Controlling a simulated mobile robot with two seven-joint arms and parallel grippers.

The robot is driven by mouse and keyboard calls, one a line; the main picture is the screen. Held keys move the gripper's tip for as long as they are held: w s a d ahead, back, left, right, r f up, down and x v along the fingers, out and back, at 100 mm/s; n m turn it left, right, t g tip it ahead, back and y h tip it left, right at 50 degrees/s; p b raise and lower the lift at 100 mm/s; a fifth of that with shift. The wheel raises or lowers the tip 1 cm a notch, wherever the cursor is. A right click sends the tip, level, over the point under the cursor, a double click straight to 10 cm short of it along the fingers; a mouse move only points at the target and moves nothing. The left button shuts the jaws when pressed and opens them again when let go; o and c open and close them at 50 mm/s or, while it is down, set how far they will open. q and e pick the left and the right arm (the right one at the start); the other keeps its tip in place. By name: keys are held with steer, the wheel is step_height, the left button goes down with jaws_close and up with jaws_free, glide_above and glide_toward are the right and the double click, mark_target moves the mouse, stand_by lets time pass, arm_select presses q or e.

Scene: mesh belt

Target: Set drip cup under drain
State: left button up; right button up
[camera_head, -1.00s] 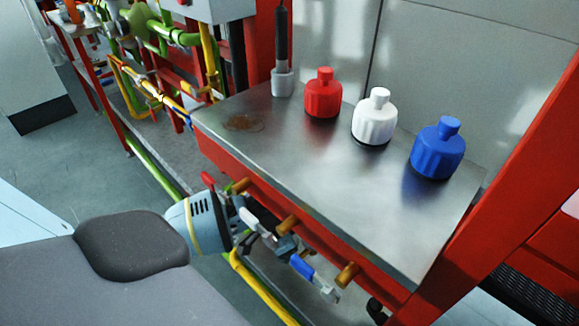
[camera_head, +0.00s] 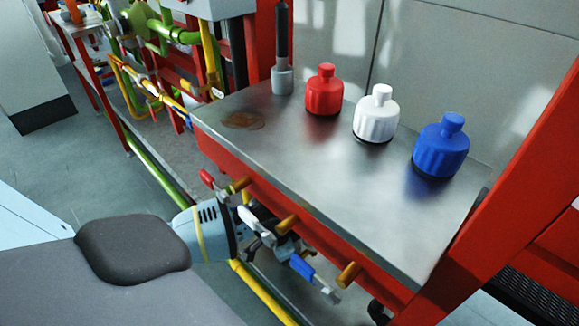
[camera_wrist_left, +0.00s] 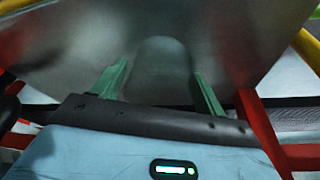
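My left gripper's light-blue housing (camera_head: 205,231) is low beside the front edge of the steel worktop (camera_head: 300,165) in the head view; its fingers are hidden there. In the left wrist view, its two green fingers (camera_wrist_left: 161,82) stand apart. A blurred, rounded grey shape (camera_wrist_left: 160,65) shows between them; I cannot tell whether it is a cup or a reflection. A dull grey metal surface (camera_wrist_left: 225,45) lies beyond the fingertips. I cannot clearly pick out a drip cup or a drain. My right gripper is not in view.
Red (camera_head: 323,92), white (camera_head: 376,115) and blue (camera_head: 440,148) bottles stand on the worktop by a grey holder (camera_head: 282,79) and a brown stain (camera_head: 242,120). Pegs and blue-handled valve parts (camera_head: 302,266) crowd the front edge. A yellow pipe (camera_head: 262,290) runs below.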

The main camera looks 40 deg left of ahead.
arm_select(q)
steer(key=shift+o, duration=0.6)
steer(key=shift+r, duration=0.3)
steer(key=p+v, duration=0.2)
steer(key=v, duration=0.5)
steer(key=shift+s+r, duration=0.1)
